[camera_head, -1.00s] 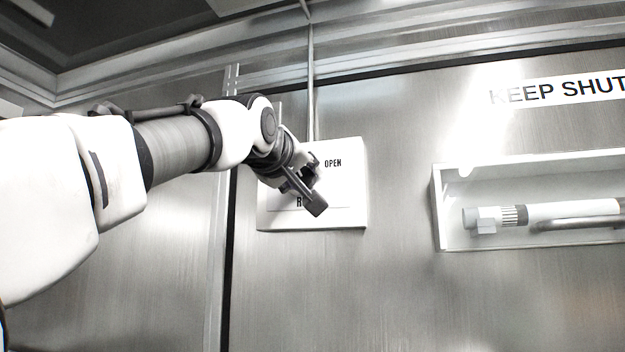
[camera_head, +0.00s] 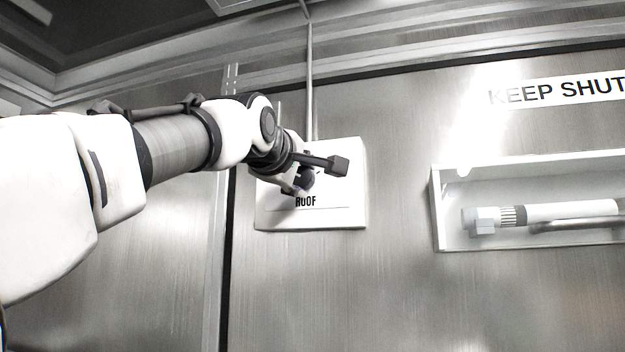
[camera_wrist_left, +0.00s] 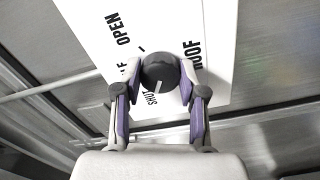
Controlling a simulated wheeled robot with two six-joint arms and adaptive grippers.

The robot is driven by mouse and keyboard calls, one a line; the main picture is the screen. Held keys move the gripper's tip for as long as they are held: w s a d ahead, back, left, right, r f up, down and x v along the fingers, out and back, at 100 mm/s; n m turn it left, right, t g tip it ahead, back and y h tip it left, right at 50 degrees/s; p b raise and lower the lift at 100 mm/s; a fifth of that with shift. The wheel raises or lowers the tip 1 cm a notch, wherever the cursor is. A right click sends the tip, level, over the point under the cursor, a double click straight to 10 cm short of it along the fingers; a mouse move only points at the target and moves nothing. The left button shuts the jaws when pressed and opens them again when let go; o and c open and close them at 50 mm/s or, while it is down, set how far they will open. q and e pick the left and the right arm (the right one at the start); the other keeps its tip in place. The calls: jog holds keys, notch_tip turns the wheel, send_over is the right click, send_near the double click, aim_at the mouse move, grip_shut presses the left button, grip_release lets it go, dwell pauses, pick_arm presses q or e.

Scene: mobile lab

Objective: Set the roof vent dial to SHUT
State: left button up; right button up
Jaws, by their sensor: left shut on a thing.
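The white roof vent panel (camera_head: 345,210) is on the metal wall, with "ROOF" below its dial. In the left wrist view the dark round dial (camera_wrist_left: 158,70) sits on the panel (camera_wrist_left: 210,25) between the fingers of my left gripper (camera_wrist_left: 159,82). The purple pads are shut on the dial from both sides. A white pointer mark on the dial points down-left, toward the "SHUT" label. "OPEN" shows at upper left; another label between them is partly hidden by a finger. In the head view my left gripper (camera_head: 303,182) covers most of the dial. My right gripper is not in view.
A thin vertical pipe (camera_head: 311,80) runs up the wall above the panel. To the right is a white open wall box (camera_head: 437,210) holding a tube-like fitting (camera_head: 570,212), under a "KEEP SHUT" sign (camera_head: 555,90). The wall below the panel is clear.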

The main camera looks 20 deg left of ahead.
pick_arm(q)
jog(key=shift+r, duration=0.15)
jog(key=o, duration=0.9)
jog(key=shift+o, duration=1.2)
jog(key=shift+w+d, duration=0.1)
jog(key=shift+w, duration=0.05)
jog(key=shift+w+d+f, duration=0.1)
jog(key=shift+w+f, duration=0.1)
jog(key=shift+w, duration=0.05)
jog(key=shift+s, duration=0.25)
